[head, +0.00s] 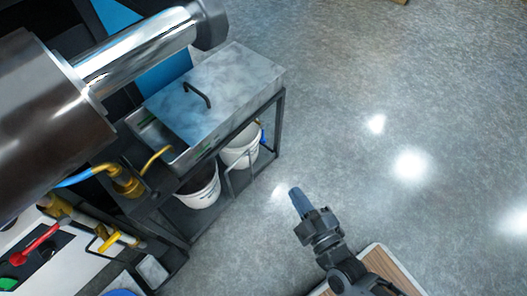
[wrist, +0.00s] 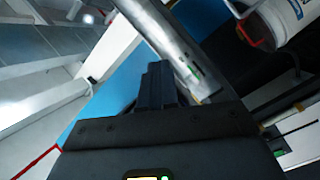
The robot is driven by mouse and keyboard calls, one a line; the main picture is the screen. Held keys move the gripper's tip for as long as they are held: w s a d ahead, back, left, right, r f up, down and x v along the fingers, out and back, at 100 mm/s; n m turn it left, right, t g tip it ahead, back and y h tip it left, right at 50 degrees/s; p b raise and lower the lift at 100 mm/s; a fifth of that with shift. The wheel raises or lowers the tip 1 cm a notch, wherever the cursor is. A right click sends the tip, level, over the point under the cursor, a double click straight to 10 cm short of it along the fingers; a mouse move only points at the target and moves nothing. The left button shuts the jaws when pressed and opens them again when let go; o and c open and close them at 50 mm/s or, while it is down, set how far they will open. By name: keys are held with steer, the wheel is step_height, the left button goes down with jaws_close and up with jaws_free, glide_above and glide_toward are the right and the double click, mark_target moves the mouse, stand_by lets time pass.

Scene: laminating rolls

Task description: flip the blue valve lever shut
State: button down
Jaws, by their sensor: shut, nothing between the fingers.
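A blue bar, which looks like the blue valve lever (head: 76,178), sticks out to the left from a brass valve (head: 126,181) at the left of the head view. Its left end runs behind the big dark roll. I cannot tell from this view how far it is turned. My gripper (head: 296,194) is over the open floor at lower centre, well to the right of the valve and apart from it. Its fingers are shut and empty; they also show in the wrist view (wrist: 157,82). I cannot make out the blue lever in the wrist view.
A red lever (head: 36,245) and a yellow lever (head: 109,241) sit below the brass valve. A metal tank with a handled lid (head: 228,82) stands on a dark frame, with white buckets (head: 242,147) below. A dark roll (head: 45,125) overhangs the left. The floor at right is clear.

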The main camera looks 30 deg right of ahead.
steer(key=w+f+n+h+b, duration=0.3)
steer(key=w+f+b, duration=0.4)
steer(key=w+f, duration=0.7)
steer(key=shift+a+n+h, duration=0.2)
steer(key=shift+n+h, duration=0.1)
steer(key=shift+n, duration=0.5)
steer(key=shift+w, duration=0.15)
steer(key=b, duration=0.4)
glide_toward(263, 134)
steer(key=w+a+f, duration=0.2)
steer(key=w+a, duration=0.1)
steer(key=w, duration=0.1)
steer(key=shift+w+d+r+b, duration=0.1)
steer(key=shift+w+d+b, duration=0.6)
steer(key=shift+d, duration=0.3)
steer(key=shift+w+d+r+b, duration=0.1)
steer(key=shift+w+d+b, duration=0.6)
steer(key=shift+d, duration=0.35)
